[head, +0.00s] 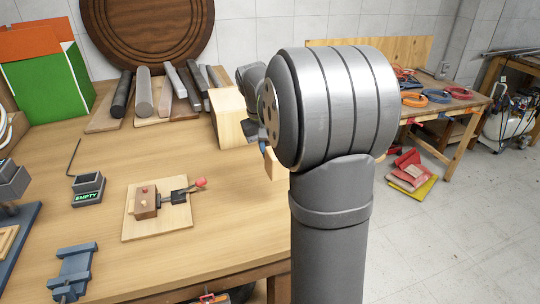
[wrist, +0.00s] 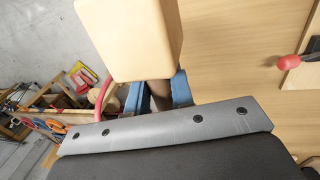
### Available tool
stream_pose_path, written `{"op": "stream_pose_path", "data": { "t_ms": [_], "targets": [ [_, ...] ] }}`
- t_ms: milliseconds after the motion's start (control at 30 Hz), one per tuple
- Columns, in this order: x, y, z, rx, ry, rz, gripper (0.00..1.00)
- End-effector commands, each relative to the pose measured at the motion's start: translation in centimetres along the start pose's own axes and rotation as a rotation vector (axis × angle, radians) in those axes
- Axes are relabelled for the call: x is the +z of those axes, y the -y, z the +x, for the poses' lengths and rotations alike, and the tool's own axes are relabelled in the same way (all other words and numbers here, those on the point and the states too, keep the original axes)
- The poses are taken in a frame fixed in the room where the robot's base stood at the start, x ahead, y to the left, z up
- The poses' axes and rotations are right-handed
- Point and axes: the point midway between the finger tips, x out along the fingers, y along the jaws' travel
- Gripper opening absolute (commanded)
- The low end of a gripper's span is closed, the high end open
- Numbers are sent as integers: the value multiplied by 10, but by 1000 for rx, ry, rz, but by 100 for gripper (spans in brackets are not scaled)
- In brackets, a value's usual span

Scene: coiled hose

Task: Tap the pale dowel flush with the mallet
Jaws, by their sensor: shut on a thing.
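My gripper's blue fingers (wrist: 158,92) are shut on the mallet's dark handle in the wrist view. The mallet's pale wooden head (wrist: 130,38) sticks out beyond them, above the bench. In the head view my arm hides most of the gripper; a blue bit and a pale piece of the mallet (head: 272,164) show beside it. A brown block (head: 145,204) sits on a pale board (head: 178,222) to the left, apart from the mallet. A small round stub (head: 144,189) shows on the block's top; I cannot tell whether it is the pale dowel or how far it stands out.
A toggle clamp with a red handle (head: 200,183) is beside the block; the handle also shows in the wrist view (wrist: 288,62). A small "EMPTY" box (head: 88,190), a blue vise (head: 74,272) and a pale wooden stand (head: 228,108) surround it. Bench right of the board is clear.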

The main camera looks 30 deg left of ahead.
Motion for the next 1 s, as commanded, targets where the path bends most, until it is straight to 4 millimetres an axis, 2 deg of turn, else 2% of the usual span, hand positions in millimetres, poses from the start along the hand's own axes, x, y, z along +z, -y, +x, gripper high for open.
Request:
{"op": "stream_pose_path", "data": {
  "t_ms": [600, 1000],
  "targets": [
    [0, -9, -45, 0, -2, 1, 0],
    [0, -10, -50, 0, -1, 1, 0]
  ]
}}
